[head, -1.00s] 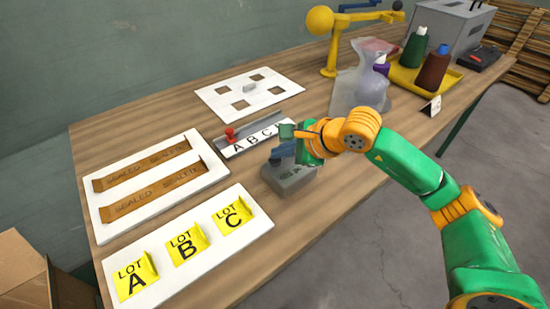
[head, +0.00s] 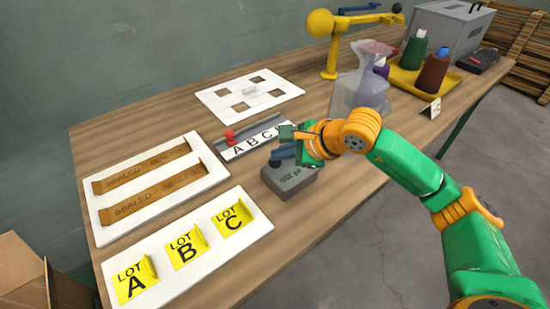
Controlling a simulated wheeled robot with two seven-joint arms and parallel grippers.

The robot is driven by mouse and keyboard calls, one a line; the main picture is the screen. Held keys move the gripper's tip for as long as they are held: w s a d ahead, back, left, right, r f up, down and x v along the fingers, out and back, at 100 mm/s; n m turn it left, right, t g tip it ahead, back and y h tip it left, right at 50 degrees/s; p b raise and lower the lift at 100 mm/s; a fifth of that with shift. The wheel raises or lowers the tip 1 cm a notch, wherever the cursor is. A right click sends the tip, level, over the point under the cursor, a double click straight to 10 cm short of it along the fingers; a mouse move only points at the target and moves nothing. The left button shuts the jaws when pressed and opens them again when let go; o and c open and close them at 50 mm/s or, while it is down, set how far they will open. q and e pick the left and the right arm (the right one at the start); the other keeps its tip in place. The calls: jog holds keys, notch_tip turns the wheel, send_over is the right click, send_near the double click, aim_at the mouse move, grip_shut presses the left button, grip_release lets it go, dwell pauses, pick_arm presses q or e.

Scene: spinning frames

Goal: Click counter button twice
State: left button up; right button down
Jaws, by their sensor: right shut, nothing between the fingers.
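The fingers and wrist cover part of the counter's top, so the button is mostly hidden. I cannot tell whether the fingertips touch it. My left gripper is not in view.
A slider with a red knob (head: 229,134) and letters A, B, C stands behind the counter. White boards with yellow lot cards (head: 184,247) and brown sealed strips (head: 150,172) lie left. Bottles on a yellow tray (head: 407,82) and a clear bag (head: 358,95) stand at the back right.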

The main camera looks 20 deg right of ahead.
aim_at(280, 163)
jog(key=shift+r, duration=0.65)
notch_tip(280, 163, up, 5)
jog(key=p, duration=0.4)
jog(key=shift+r, duration=0.1)
dwell(0.4)
